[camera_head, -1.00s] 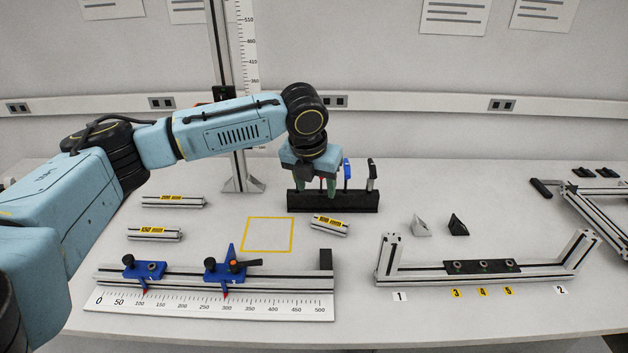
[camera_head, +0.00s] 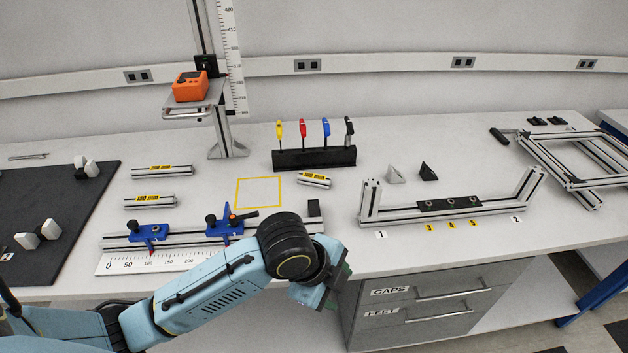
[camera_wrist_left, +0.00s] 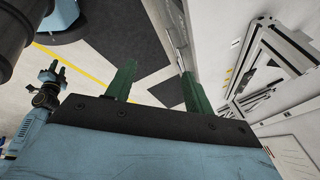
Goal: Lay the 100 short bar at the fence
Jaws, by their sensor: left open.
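Three yellow-labelled aluminium bars lie on the bench in the head view. The shortest-looking bar (camera_head: 314,180) lies right of the yellow square (camera_head: 258,192); two others, an upper bar (camera_head: 161,171) and a lower bar (camera_head: 150,201), lie to the left. The labels are too small to read. The fence rail (camera_head: 180,238) with two blue stops stands behind a ruler (camera_head: 135,263), partly hidden by my left arm. My left gripper (camera_head: 328,290) is at the bench's front edge, away from the bars; its fingers (camera_wrist_left: 158,88) are open and empty. My right gripper (camera_wrist_left: 57,68) shows small in the wrist view, fingers apart.
A black tool rack (camera_head: 315,158) stands behind the short bar. An aluminium frame (camera_head: 450,210) and two small wedges lie right. A post with an orange box (camera_head: 190,87) stands at the back. A black mat (camera_head: 50,215) lies left; drawers (camera_head: 430,300) are below.

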